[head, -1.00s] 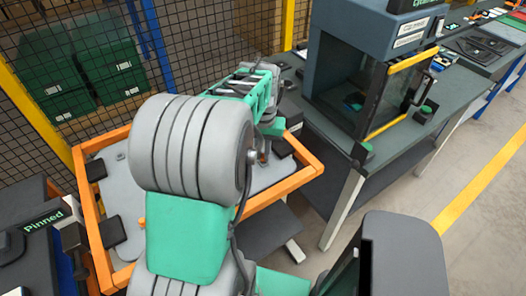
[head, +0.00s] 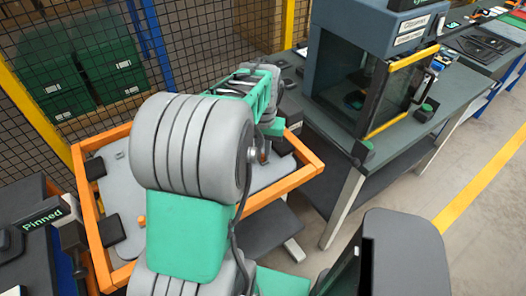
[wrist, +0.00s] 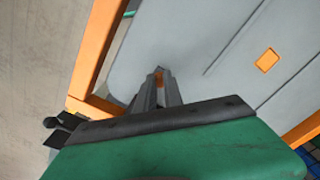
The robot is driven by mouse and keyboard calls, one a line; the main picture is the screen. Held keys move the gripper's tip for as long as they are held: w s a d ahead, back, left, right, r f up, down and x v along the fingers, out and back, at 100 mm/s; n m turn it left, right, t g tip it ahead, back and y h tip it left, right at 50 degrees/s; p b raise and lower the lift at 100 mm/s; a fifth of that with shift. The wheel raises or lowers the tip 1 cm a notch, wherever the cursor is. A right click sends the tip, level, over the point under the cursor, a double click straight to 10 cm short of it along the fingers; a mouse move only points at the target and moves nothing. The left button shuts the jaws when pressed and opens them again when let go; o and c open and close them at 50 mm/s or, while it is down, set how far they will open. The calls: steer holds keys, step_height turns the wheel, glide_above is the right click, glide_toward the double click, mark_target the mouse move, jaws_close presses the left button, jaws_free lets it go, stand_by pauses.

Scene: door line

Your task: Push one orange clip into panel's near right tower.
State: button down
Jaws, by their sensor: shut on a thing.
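The grey door panel (head: 124,190) lies in an orange frame; my arm covers much of it in the head view. The panel (wrist: 215,45) fills much of the wrist view. My gripper (wrist: 158,85) is low over the panel near a corner of the frame, its fingers shut on a small orange clip (wrist: 158,74). Only a sliver of the clip shows between the fingertips. The tower under it is hidden, so I cannot tell whether the clip touches or sits in it. In the head view the fingertips are hidden behind my arm.
The orange frame (head: 100,248) borders the panel. An orange rectangle (wrist: 267,60) shows on the panel to the right. A grey bench with a dark cabinet (head: 345,75) stands at right. A "Pinned" station (head: 40,222) is at left, mesh fence behind. Floor is clear at far right.

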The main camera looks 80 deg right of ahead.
steer(key=shift+f, duration=0.5)
stand_by(0.3)
steer(key=c, duration=1.4)
jaws_free()
steer(key=shift+r, duration=0.1)
step_height(320, 180, up, 8)
steer(key=shift+f+b, duration=0.15)
steer(key=shift+b, duration=0.55)
